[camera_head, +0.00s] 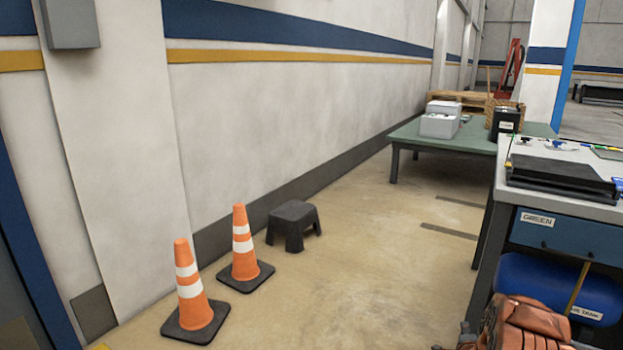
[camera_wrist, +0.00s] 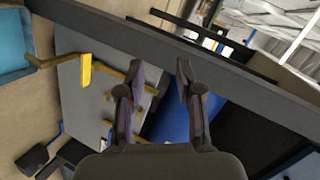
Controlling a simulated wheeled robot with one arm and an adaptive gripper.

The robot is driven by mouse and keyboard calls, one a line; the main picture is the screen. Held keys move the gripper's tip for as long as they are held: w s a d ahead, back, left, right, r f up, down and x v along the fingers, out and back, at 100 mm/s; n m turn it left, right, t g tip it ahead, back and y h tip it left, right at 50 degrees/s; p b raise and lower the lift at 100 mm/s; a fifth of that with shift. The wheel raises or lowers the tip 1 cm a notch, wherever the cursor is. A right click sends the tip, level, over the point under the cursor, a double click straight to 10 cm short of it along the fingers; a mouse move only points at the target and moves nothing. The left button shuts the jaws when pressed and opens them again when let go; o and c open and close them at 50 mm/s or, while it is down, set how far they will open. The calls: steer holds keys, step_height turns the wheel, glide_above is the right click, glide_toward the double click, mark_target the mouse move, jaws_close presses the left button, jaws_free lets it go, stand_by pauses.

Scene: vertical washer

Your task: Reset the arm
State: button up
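My gripper (camera_wrist: 157,75) shows in the wrist view with its two dark fingers apart. There is a gap between the fingertips and nothing is held in it. A long dark grey bar or table edge (camera_wrist: 100,27) crosses the view just beyond the fingertips. The wrist view is strongly tilted. In the head view my gripper cannot be made out.
A workbench (camera_head: 607,209) with a black tray (camera_head: 562,178), blue drawer (camera_head: 565,236) and blue drum (camera_head: 545,285) stands right. A green table (camera_head: 405,131) holds boxes. Two traffic cones (camera_head: 190,285) and a black stool (camera_head: 292,218) stand left. Floor between is clear.

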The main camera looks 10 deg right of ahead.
steer(key=a+r+n+g+y+p, duration=0.15)
steer(key=a+r+p, duration=0.3)
steer(key=r, duration=0.45)
steer(key=a+r+n+g+y+p, duration=0.1)
steer(key=a+r+n+p, duration=0.2)
steer(key=a+r, duration=0.4)
steer(key=s+a+r+n+g+y+p, duration=0.15)
steer(key=s+a+r+n+p, duration=0.3)
steer(key=r, duration=0.45)
steer(key=s+a+r+n+g+y+p, duration=0.1)
steer(key=s+a+r+g+p, duration=0.15)
steer(key=s+a+r, duration=0.4)
steer(key=s+a+r+n+g+p, duration=0.2)
steer(key=s+a+r+p, duration=0.3)
steer(key=s+r, duration=0.5)
steer(key=s+a+r+n+g+y+p, duration=0.1)
steer(key=s+a+r+n+g+p, duration=0.2)
steer(key=s+r, duration=0.6)
steer(key=s+a+r+n+g+p, duration=0.2)
steer(key=s+a+r+n+p, duration=0.3)
steer(key=s+r, duration=0.5)
steer(key=s+a+p, duration=0.2)
steer(key=s+p, duration=0.1)
steer(key=s, duration=0.5)
steer(key=shift+a+r, duration=0.25)
steer(key=shift+r, duration=0.05)
steer(key=shift+g, duration=0.25)
